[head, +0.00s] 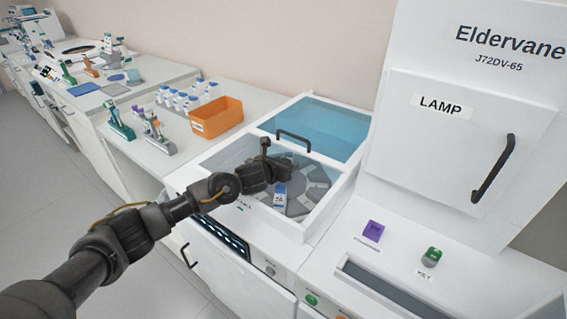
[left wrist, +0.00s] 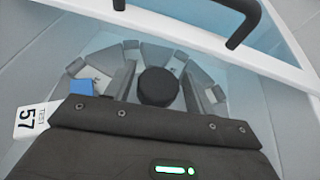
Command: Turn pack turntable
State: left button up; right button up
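The pack turntable is a grey segmented disc (head: 318,178) in a white-framed well. A dark round knob (left wrist: 158,87) is at its middle. A pack with a blue-and-white label (head: 280,194) sits on the disc's near side; a label reading 57 (left wrist: 30,120) shows in the left wrist view. My left gripper (head: 288,168) is low over the disc's middle. In the left wrist view its grey fingers (left wrist: 160,82) appear apart, one on each side of the knob. I cannot tell whether they touch it. My right gripper is not in view.
A blue glass panel (head: 318,128) and a black handle (head: 293,137) are just behind the well. The tall LAMP cabinet (head: 460,130) stands to the right. An orange bin (head: 216,118) and several bottles (head: 183,98) stand on the left bench.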

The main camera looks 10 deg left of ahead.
pick_arm(q)
jog(key=shift+o, duration=0.5)
jog(key=shift+a, duration=0.1)
jog(key=b+v, duration=0.1)
jog(key=v, duration=1)
jog(key=shift+w, duration=0.1)
